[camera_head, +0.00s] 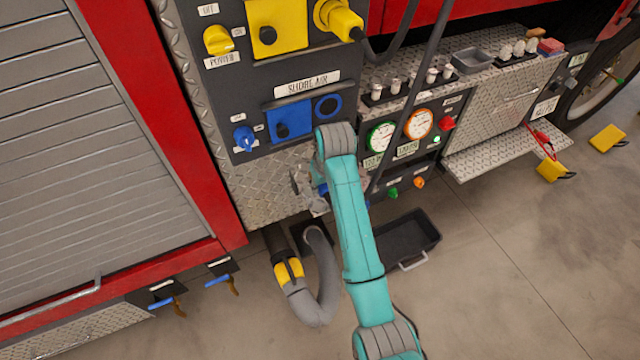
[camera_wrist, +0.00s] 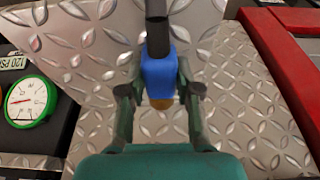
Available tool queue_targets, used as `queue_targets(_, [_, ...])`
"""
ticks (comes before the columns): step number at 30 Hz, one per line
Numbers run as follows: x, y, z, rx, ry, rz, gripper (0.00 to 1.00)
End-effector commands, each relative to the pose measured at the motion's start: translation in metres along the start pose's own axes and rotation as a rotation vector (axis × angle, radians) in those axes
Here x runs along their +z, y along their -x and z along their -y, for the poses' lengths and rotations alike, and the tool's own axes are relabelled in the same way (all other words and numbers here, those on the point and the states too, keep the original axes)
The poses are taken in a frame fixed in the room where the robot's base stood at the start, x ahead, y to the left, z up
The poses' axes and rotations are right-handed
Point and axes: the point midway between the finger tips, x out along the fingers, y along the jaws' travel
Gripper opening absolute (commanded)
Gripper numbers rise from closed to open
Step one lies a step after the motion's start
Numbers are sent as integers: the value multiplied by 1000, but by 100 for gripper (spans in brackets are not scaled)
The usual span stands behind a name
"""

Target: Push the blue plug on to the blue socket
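The blue socket (camera_head: 328,106) is a round blue ring on the dark panel, right of a blue square cover (camera_head: 290,118) with a black knob, under the SHORE AIR label. My gripper (camera_head: 310,190) is below the panel, in front of the diamond plate and mostly behind my arm. In the wrist view my gripper (camera_wrist: 160,92) has one finger on each side of the blue plug (camera_wrist: 160,72), closed against it. A black cable leaves the plug upward and a brass end shows below. The plug is apart from the socket. The socket is not seen in the wrist view.
A yellow plug (camera_head: 340,18) sits above the socket, its dark cable hanging down past my arm. Gauges (camera_head: 382,137) and knobs are to the right; a blue knob (camera_head: 243,138) is left. A grey hose (camera_head: 318,285) and a black bin (camera_head: 408,238) are below.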

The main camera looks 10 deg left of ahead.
Motion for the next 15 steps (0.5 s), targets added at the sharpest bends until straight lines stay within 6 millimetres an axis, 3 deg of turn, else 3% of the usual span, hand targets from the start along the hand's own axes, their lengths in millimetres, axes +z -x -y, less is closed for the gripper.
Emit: queue_targets(15, [-6,22,0,0,0,-1,2])
